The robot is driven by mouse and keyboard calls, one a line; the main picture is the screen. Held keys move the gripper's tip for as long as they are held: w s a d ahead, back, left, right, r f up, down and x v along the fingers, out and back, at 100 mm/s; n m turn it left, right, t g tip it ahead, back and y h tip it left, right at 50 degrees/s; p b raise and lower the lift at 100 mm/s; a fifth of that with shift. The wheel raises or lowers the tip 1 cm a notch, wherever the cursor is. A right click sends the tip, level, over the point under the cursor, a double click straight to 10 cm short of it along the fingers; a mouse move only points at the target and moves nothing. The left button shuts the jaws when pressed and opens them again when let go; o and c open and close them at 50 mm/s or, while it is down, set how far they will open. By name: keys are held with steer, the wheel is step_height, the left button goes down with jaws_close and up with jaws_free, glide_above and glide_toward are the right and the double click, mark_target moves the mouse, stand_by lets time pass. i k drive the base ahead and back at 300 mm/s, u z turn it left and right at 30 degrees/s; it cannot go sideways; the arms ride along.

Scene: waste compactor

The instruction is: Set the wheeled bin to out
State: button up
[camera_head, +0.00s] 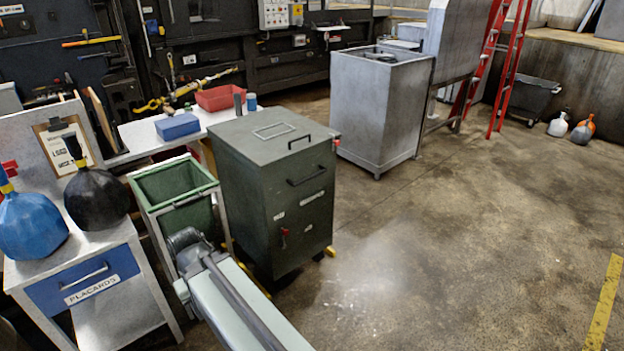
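A dark green metal bin (270,215) stands upright on the floor at centre. Its flat lid is shut, with a black handle on top. Its front has another black handle, small white labels and a red latch. Yellow pieces show low at its base; wheels there are not clear. A dark wheeled tub (527,100) stands far right by the back wall behind a red ladder; I cannot tell which of the two the task names. My pale green arm reaches up from the bottom, left of the dark green bin. My gripper is not in the picture.
An open green container (175,184) sits in a frame left of the bin. A placard cabinet (88,285) with two bottles stands far left. A bench behind holds a red tray (220,98) and blue box (178,126).

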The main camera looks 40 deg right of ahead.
mark_target(295, 194)
steer(key=z, duration=0.05)
steer(key=i, duration=1)
steer(key=u, duration=0.05)
